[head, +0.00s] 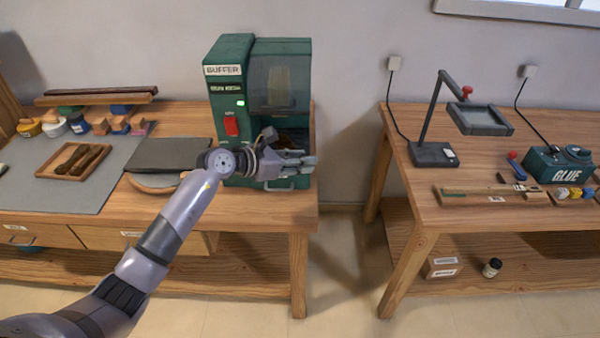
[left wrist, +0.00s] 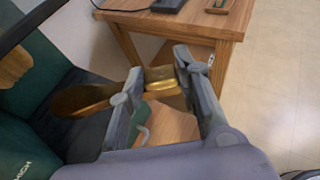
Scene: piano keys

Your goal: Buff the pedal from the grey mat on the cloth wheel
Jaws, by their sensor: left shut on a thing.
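The brass pedal (left wrist: 85,98) is held between the fingers of my left gripper (left wrist: 165,85) in the left wrist view. Its broad, darker end points left toward the green machine, and its bright narrow end lies at the fingers. In the head view my left gripper (head: 300,162) is at the front of the green buffer (head: 228,112), below its clear guard. A tan shape (head: 278,88) shows through the guard, likely the cloth wheel. I cannot tell if the pedal touches it. The grey mat (head: 95,197) lies on the left bench. My right gripper is out of view.
A wooden tray (head: 55,172) with dark pieces sits on the mat. A dark grey pad (head: 165,153) lies left of the buffer. A floor gap separates the benches.

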